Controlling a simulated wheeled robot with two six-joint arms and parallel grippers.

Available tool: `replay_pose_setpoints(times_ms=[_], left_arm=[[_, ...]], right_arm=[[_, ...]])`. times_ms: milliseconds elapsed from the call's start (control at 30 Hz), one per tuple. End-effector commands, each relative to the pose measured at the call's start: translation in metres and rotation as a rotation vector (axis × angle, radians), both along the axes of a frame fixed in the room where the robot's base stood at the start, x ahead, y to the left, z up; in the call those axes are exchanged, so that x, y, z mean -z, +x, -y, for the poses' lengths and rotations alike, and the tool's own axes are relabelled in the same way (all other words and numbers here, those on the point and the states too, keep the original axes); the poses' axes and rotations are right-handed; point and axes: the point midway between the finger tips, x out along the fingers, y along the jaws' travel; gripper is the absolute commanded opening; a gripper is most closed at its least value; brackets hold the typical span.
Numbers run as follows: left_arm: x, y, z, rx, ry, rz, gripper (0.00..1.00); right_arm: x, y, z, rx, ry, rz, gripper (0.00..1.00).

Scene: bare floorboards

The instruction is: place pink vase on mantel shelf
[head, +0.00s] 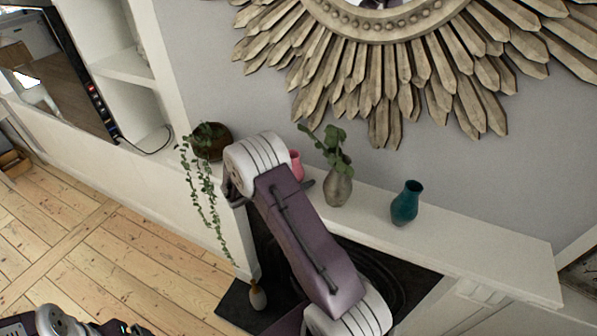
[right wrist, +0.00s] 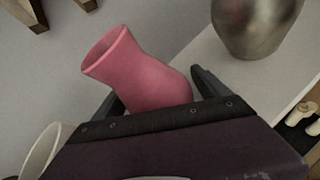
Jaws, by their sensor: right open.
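The pink vase (right wrist: 138,72) shows between the two fingers of my right gripper (right wrist: 157,92) in the right wrist view. The fingers are open on either side of it, and its lower part is hidden by the gripper body. In the head view only a bit of the pink vase (head: 295,163) shows behind my right wrist, over the white mantel shelf (head: 465,258). Its contact with the shelf is hidden. My left gripper cannot be made out.
A silver-grey vase with leafy stems (head: 338,188) stands just right of the pink vase, and a teal vase (head: 405,204) farther right. A trailing plant (head: 207,141) is on the left. A sunburst mirror frame (head: 385,75) hangs above. The shelf's right end is clear.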

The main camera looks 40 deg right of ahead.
Motion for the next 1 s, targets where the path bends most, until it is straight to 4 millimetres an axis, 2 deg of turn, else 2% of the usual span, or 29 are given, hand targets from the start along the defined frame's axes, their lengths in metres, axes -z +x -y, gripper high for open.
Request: replay_pose_setpoints(times_ms=[200,500,633,800,867,933,1000], left_arm=[[0.021,0.000,0.000,0.000,0.000,-0.001,0.97],[0.039,0.000,0.000,0.000,0.000,-0.001,0.97],[0.041,0.000,0.000,0.000,0.000,-0.001,0.97],[0.040,0.000,0.000,0.000,0.000,-0.001,0.97],[0.040,0.000,0.000,0.000,0.000,-0.001,0.97],[0.040,0.000,0.000,0.000,0.000,-0.001,0.97],[0.040,0.000,0.000,0.000,0.000,-0.001,0.97]], right_arm=[[-0.012,-0.004,-0.041,-0.007,0.000,0.006,0.85],[-0.035,-0.014,-0.097,-0.006,-0.001,0.005,0.85],[-0.040,-0.017,-0.107,-0.004,0.000,0.002,0.85],[-0.040,-0.022,-0.108,0.010,0.018,0.002,0.85],[-0.029,-0.039,-0.107,0.059,0.101,0.010,0.85],[-0.005,-0.078,-0.112,0.179,0.285,0.043,0.85],[0.022,-0.123,-0.131,0.353,0.516,0.118,0.85]])
